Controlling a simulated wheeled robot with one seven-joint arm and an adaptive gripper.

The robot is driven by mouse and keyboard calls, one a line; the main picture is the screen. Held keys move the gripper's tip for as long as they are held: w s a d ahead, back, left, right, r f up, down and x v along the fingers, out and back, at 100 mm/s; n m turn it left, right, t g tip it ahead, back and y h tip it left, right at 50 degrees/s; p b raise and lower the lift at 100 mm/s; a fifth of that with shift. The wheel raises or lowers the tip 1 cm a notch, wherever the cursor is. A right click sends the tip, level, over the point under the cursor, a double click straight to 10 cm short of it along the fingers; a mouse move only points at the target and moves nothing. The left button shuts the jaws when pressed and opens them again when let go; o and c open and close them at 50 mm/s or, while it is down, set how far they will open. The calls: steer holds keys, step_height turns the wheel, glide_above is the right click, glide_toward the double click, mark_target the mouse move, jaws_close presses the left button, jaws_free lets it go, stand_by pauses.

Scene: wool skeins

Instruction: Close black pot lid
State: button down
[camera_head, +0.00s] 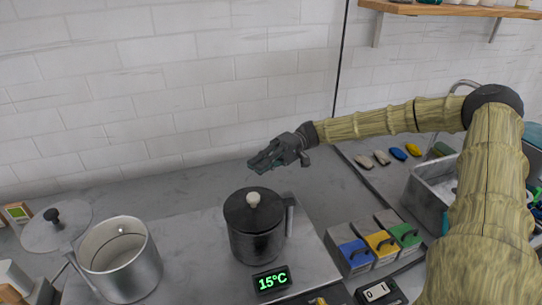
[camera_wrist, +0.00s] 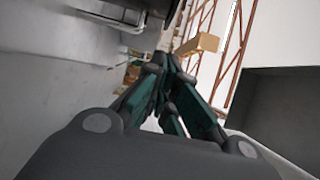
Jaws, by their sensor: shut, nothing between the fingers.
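The black pot (camera_head: 257,245) stands upright on the grey counter, with its handle on the right. Its black lid (camera_head: 238,213) with a pale round knob (camera_head: 253,199) lies over the pot's mouth and looks level. No gap at the rim shows from here. My gripper (camera_head: 256,168) is shut and empty, above and behind the pot in the head view, apart from the lid. Its fingers also show in the wrist view, tips together (camera_wrist: 166,62). I cannot clearly make out the pot or lid in the wrist view.
An open silver pot (camera_head: 122,268) stands at left, with a grey lid (camera_head: 55,236) beside it. A green display (camera_head: 271,281) sits in front of the black pot. Blue, yellow and green boxes (camera_head: 381,243) are to its right, then a sink (camera_head: 428,200). The tiled wall rises behind.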

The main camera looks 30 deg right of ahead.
steer(key=shift+s+a+p, duration=0.6)
steer(key=shift+s+a, duration=1.15)
steer(key=shift+s, duration=0.05)
steer(key=shift+b+x, duration=0.5)
steer(key=shift+x, duration=0.45)
steer(key=shift+d, duration=0.15)
